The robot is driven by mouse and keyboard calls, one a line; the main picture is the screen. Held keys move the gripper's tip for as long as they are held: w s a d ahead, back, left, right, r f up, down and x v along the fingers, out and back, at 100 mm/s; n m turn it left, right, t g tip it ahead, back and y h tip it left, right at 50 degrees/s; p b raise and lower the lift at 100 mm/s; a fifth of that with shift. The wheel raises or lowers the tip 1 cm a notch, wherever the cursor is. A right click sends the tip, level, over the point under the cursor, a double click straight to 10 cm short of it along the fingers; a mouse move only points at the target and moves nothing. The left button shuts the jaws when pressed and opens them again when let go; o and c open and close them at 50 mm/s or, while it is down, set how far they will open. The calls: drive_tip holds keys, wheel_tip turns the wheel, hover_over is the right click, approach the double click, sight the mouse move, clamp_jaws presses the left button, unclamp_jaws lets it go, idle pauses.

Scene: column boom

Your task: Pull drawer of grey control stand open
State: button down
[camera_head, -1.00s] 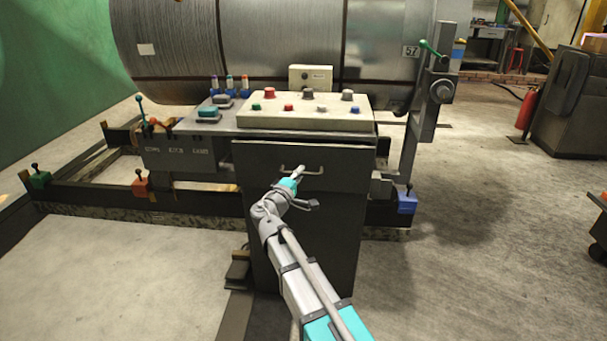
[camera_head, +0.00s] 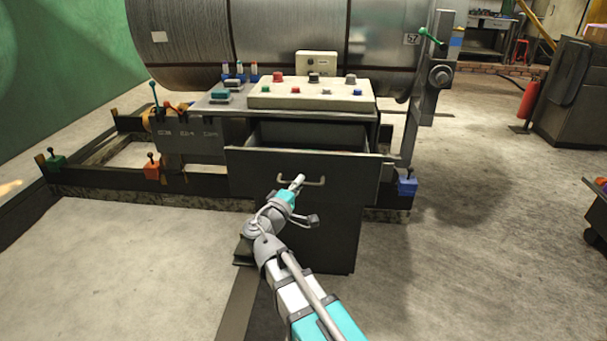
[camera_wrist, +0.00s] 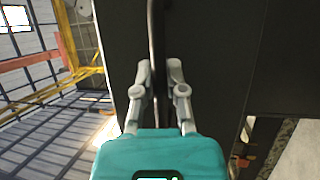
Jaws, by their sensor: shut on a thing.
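The grey control stand (camera_head: 318,240) stands at the middle of the head view, with a sloped button panel on top. Its drawer (camera_head: 350,172) is partly pulled out, and the dark inside shows behind the front. The drawer's bar handle (camera_head: 315,182) is on the front face. My gripper (camera_head: 298,183) is at the left part of the handle. In the wrist view the handle (camera_wrist: 157,45) runs between the two fingers of my gripper (camera_wrist: 158,72), which are shut on it. The fingers hide part of the handle.
A large metal drum (camera_head: 290,45) lies behind the stand. A blue block with a knob (camera_head: 407,186) is at right on the low frame. An orange block (camera_head: 152,170) is at left. The floor in front is mostly clear. A red extinguisher (camera_head: 528,102) stands far right.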

drive_tip(key=shift+s, duration=1.05)
drive_tip(key=c, duration=0.7)
unclamp_jaws()
drive_tip(key=shift+s, duration=0.1)
